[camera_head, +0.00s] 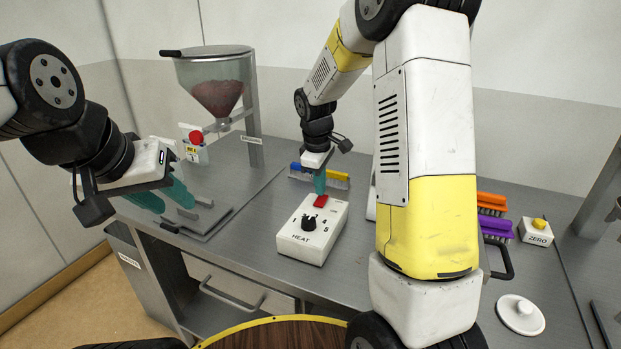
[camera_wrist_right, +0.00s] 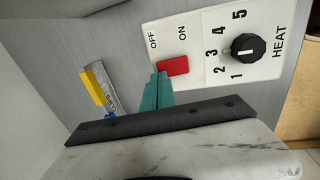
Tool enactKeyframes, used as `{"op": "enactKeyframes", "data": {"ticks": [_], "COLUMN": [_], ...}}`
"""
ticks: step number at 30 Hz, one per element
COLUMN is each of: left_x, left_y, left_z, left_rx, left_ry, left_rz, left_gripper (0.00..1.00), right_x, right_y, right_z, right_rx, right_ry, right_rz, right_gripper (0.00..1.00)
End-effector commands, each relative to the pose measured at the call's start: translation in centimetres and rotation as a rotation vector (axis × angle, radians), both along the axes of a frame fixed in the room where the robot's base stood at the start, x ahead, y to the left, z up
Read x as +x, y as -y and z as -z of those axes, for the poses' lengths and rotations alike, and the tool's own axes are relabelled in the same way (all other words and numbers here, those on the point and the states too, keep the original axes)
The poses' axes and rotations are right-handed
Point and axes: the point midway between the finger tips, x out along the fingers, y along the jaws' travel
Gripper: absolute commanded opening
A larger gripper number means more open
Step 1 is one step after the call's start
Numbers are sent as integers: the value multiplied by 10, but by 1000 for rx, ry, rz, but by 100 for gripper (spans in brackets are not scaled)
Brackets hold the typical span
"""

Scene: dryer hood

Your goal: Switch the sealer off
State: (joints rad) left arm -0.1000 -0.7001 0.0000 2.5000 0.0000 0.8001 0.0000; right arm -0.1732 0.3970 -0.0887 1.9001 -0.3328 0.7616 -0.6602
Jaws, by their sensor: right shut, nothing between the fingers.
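The sealer's white control box (camera_head: 301,243) stands on the steel bench with a black HEAT knob (camera_head: 309,222) and a red switch (camera_head: 320,201). In the right wrist view the red switch (camera_wrist_right: 174,66) sits beside the printed words OFF and ON, and the knob (camera_wrist_right: 247,47) is ringed by numbers 1 to 5. My right gripper (camera_head: 319,192) is shut and empty, its teal fingertips (camera_wrist_right: 162,76) at the OFF-side end of the switch. I cannot tell whether they touch it. My left gripper (camera_head: 172,207) is open and empty, over the bench's left part.
A hopper (camera_head: 214,70) and a red button box (camera_head: 195,148) stand at the back left. Orange and purple brushes (camera_head: 497,224), a ZERO box (camera_head: 536,232) and a white lid (camera_head: 520,314) are at the right.

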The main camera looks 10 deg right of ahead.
Motion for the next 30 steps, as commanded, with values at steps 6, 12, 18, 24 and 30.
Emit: {"op": "enactKeyframes", "data": {"ticks": [6, 12, 18, 24, 30], "left_x": [0, 0, 0, 0, 0], "left_y": [0, 0, 0, 0, 0], "left_z": [0, 0, 0, 0, 0], "left_rx": [0, 0, 0, 0, 0], "left_ry": [0, 0, 0, 0, 0], "left_rz": [0, 0, 0, 0, 0], "left_gripper": [36, 36, 36, 36, 36], "right_x": [2, 2, -4, -10, -10], "right_y": [3, 2, -3, -6, -6], "right_z": [6, 6, 3, 0, 0], "right_rx": [34, 34, 33, 33, 33], "right_ry": [-57, -57, -56, -55, -55], "right_rz": [2, 1, 0, 0, 1], "right_gripper": [0, 0, 0, 0, 0]}}
